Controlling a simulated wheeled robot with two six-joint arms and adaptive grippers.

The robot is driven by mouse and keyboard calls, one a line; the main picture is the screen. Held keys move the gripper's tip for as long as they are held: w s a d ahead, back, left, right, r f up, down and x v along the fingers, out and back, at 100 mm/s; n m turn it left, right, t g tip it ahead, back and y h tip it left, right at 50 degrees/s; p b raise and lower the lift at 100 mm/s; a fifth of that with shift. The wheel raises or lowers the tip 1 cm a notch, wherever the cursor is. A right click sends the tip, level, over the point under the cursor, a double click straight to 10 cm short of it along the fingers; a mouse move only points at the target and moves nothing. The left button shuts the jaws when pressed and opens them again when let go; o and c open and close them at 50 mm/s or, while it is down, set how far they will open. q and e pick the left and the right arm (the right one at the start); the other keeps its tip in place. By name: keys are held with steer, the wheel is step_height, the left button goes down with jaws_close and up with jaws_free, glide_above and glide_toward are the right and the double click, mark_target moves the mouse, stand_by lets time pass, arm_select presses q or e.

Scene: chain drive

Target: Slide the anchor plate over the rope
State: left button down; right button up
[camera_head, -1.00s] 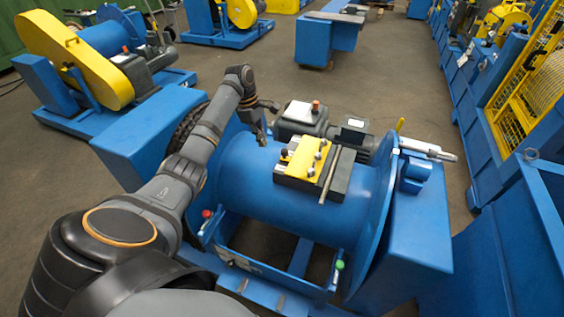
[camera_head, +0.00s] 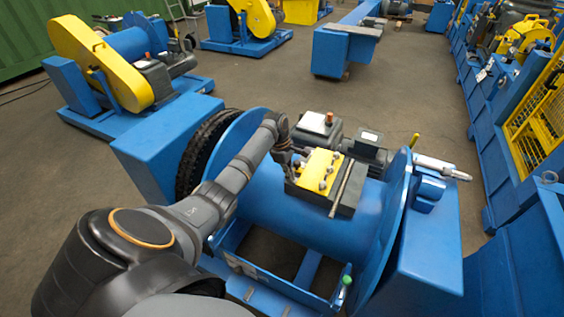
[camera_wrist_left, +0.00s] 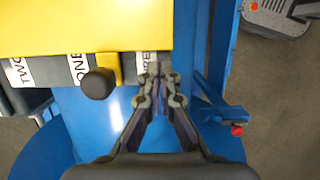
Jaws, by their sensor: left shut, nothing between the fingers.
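A thin rod-like piece (camera_head: 341,188), perhaps the rope, lies along the plate's right side. My left gripper (camera_head: 288,162) is at the plate's left end; in the wrist view its fingers (camera_wrist_left: 160,77) are shut and empty, just right of the knob. Contact cannot be told. My right gripper is out of view.
The blue drum (camera_head: 275,207) has large end flanges (camera_head: 383,228) and a blue frame around it. A motor (camera_head: 365,149) stands behind the block. White labels (camera_wrist_left: 77,68) show under the plate's edge. Bare floor (camera_head: 260,75) lies beyond.

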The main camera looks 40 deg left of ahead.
mark_target(310, 187)
arm_select(q)
steer(key=shift+w+d, duration=0.1)
steer(key=shift+d, duration=0.3)
steer(key=shift+d+r+p, duration=0.15)
steer(key=shift+p, duration=0.15)
steer(key=d+p, duration=0.2)
steer(key=w+d+p, duration=0.1)
steer(key=d+p, duration=0.1)
steer(key=d, duration=0.1)
steer(key=shift+w+d+r, duration=0.1)
steer(key=shift+w+d, duration=0.1)
steer(key=shift+d, duration=0.1)
steer(key=shift+d+f, duration=0.2)
steer(key=shift+d, duration=0.1)
